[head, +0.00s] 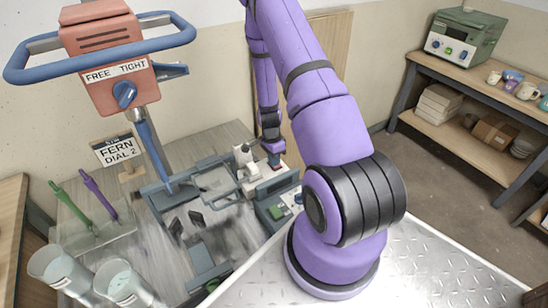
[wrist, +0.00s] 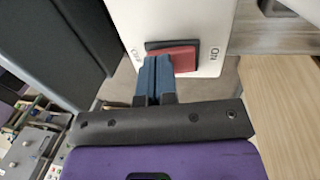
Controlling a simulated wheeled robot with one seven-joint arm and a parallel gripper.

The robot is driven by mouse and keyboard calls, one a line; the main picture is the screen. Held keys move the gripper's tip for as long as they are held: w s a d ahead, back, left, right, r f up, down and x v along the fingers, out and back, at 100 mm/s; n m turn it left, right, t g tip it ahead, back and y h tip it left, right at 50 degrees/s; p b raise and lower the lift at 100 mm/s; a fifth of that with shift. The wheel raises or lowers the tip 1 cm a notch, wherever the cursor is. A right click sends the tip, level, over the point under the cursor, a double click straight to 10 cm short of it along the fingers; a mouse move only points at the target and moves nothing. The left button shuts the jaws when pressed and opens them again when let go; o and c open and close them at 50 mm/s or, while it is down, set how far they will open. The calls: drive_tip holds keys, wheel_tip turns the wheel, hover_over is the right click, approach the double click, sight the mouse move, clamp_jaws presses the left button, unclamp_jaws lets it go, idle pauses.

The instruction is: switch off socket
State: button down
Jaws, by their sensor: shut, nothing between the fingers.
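A white socket box (wrist: 205,20) fills the top middle of the wrist view. It carries a red rocker switch (wrist: 184,58) in a dark frame, with a small printed mark near each end; the right one looks like "ON". My gripper (wrist: 157,62) is shut with its blue fingers together and empty. The fingertips overlap the left part of the switch in the picture; I cannot tell whether they touch it. In the head view my gripper (head: 273,160) points down at the back right of the workbench, by small white parts. The switch itself cannot be made out there.
A red-orange unit (head: 108,60) with blue handlebars and a "FREE TIGHT" knob stands at the left. A "FERN DIAL 2" sign (head: 118,150) stands behind the bench. Pale buckets (head: 122,283) are at the front left. Shelves (head: 470,130) stand at the right, with open floor before them.

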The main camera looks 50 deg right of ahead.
drive_tip(key=shift+s+a+f, duration=0.1)
drive_tip(key=shift+s+f, duration=0.05)
drive_tip(key=shift+f, duration=0.1)
idle(0.4)
drive_tip(key=shift+w+d+r, duration=0.15)
drive_tip(key=shift+w+d, duration=0.1)
drive_tip(key=shift+w, duration=0.6)
wheel_tip(320, 180, up, 14)
drive_tip(key=w, duration=0.2)
drive_tip(key=shift+w+d, duration=0.15)
drive_tip(key=shift+d, duration=0.15)
